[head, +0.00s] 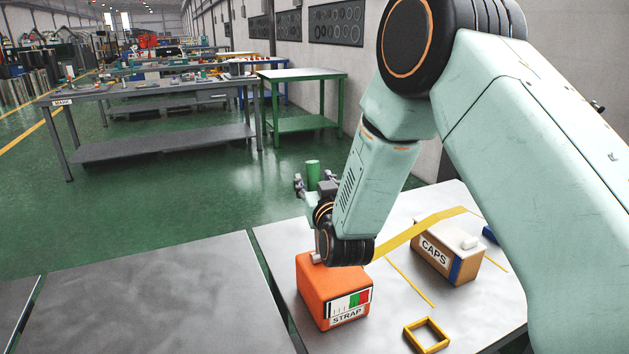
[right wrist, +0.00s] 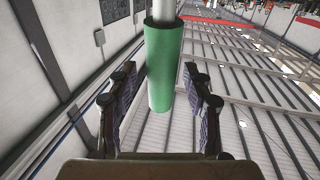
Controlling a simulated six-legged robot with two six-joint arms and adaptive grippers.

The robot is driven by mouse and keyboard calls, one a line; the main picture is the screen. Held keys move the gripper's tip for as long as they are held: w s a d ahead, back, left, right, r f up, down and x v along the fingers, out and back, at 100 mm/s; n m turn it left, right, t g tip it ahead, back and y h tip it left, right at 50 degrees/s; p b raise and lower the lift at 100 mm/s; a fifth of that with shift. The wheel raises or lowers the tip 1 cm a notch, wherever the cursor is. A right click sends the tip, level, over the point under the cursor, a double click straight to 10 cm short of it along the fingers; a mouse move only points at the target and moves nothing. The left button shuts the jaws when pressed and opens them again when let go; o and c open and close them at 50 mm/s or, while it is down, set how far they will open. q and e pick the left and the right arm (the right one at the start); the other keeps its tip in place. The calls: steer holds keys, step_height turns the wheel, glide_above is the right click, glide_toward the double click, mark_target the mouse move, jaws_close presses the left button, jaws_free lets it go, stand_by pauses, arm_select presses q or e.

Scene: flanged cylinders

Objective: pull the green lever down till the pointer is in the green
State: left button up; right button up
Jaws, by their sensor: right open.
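The green lever grip (head: 313,173) stands upright above the orange tensioner box (head: 316,284) marked STRAP. The box's front has a gauge (head: 350,302) with white, red and green fields; I cannot make out where its pointer is. My right gripper (head: 316,187) is at the lever's height, by the lower part of the green grip. In the right wrist view the open fingers (right wrist: 160,85) stand on either side of the green grip (right wrist: 164,65), with gaps showing. The lever's lower part is hidden behind my right wrist. My left gripper is not in view.
A yellow strap (head: 418,233) runs from near the orange box over a carton marked CAPS (head: 445,258). A yellow square frame (head: 426,336) lies at the table's front. A blue object (head: 490,234) sits at the right. The grey table (head: 150,295) at left is bare.

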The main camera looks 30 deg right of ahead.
steer(key=shift+w+d+f, duration=0.2)
steer(key=shift+w+d, duration=0.1)
steer(key=shift+d, duration=0.1)
steer(key=shift+a+r, duration=0.2)
steer(key=shift+a, duration=0.45)
steer(key=shift+a+r, duration=0.1)
steer(key=shift+a, duration=0.05)
steer(key=shift+c, duration=0.8)
steer(key=shift+s+d+f, duration=0.1)
steer(key=shift+d+f, duration=0.1)
steer(key=shift+d, duration=0.45)
steer(key=c, duration=0.5)
steer(key=shift+a, duration=0.35)
steer(key=shift+c, duration=1.4)
jaws_close()
steer(key=shift+d, duration=0.2)
steer(key=shift+a, duration=0.1)
